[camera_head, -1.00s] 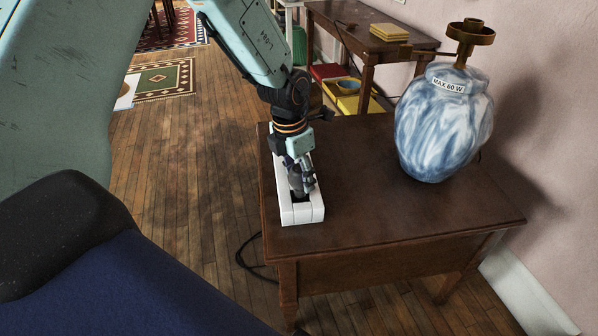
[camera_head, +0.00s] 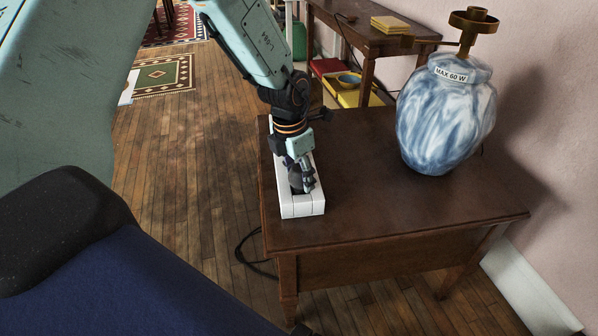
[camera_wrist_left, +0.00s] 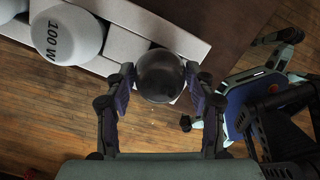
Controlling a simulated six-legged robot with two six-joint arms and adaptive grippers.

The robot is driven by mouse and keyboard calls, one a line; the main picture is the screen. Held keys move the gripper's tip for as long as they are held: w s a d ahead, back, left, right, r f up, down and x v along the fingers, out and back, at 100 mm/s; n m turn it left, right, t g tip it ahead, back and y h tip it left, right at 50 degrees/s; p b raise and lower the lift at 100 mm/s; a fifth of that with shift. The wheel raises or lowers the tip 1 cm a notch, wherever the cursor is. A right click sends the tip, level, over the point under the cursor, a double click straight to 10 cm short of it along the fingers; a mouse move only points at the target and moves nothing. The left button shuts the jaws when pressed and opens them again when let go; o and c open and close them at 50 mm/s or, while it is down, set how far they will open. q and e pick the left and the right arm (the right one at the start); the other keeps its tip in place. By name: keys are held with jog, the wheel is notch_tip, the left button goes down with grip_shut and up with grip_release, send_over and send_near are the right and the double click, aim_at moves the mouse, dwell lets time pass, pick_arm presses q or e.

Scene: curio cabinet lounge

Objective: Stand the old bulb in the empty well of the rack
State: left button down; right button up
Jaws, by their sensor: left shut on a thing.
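The white rack (camera_head: 302,209) lies lengthwise on the brown side table, near its left edge. My left gripper (camera_head: 304,184) points down over the near part of the rack. In the left wrist view, its two fingers are shut on the dark, smoky old bulb (camera_wrist_left: 160,76), one finger on each side. The bulb is over the end portion of the rack (camera_wrist_left: 122,45), and I cannot tell how deep it sits in the well. A white bulb marked 100 W (camera_wrist_left: 67,35) stands in the rack beside it. My right gripper is not in view.
A blue-and-white lamp base (camera_head: 445,118) marked MAX 60 W stands at the table's back right. The brown tabletop (camera_head: 390,205) between is clear. A cord (camera_head: 243,250) hangs by the table's left side. Another table (camera_head: 365,40) stands behind.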

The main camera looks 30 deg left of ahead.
pick_arm(q)
jog(key=shift+c, duration=2)
grip_release()
notch_tip(320, 180, up, 12)
jog(key=s, duration=0.1)
jog(key=shift+s+a, duration=0.3)
jog(key=shift+s, duration=0.05)
jog(key=shift+f, duration=0.15)
jog(key=f, duration=0.4)
jog(key=w+f, duration=0.1)
jog(key=f, duration=0.6)
jog(key=shift+w+d+f, duration=0.3)
jog(key=shift+f, duration=0.1)
jog(key=shift+r+p, duration=0.35)
jog(key=shift+r, duration=0.1)
jog(key=shift+f, duration=0.15)
